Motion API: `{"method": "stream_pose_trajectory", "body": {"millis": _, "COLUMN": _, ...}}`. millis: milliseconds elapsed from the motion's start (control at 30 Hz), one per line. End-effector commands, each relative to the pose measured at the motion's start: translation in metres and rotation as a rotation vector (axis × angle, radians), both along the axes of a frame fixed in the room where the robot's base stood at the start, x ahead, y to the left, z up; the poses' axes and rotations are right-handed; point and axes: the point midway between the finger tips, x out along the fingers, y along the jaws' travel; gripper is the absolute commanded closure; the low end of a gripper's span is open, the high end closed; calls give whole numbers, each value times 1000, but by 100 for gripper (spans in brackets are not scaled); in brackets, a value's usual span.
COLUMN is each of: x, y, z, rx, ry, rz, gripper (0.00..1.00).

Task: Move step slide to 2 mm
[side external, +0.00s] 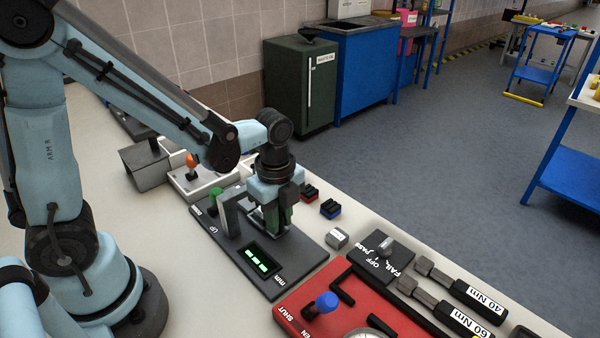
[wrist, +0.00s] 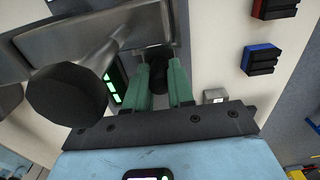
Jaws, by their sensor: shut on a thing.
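The step gauge (side external: 245,275) is a dark flat board marked "mm" with a lit green display (side external: 257,258); its digits are too small to read. My gripper (side external: 274,222) points down over the gauge's far right side, just behind the display. In the wrist view its two green fingers (wrist: 160,85) are shut on a dark round knob (wrist: 157,60), which I take to be the step slide. The green display (wrist: 113,87) shows left of the fingers. The side view hides the knob behind the gripper and upright.
A red fixture (side external: 345,300) with a blue knob is near at the right, beside a dark PASS/OFF/FAIL switch plate (side external: 378,262).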

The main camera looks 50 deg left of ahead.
Motion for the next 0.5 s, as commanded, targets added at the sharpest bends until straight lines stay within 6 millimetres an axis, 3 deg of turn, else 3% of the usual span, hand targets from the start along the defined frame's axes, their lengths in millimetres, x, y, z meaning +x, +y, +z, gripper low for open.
{"method": "stream_pose_trajectory", "body": {"millis": 300, "x": 1, "y": -73, "z": 0, "rx": -1, "ry": -1, "rz": -10, "gripper": 100}}
{"method": "stream_pose_trajectory", "body": {"millis": 500, "x": 1, "y": -101, "z": 0, "rx": -1, "ry": -2, "rz": -4, "gripper": 100}}
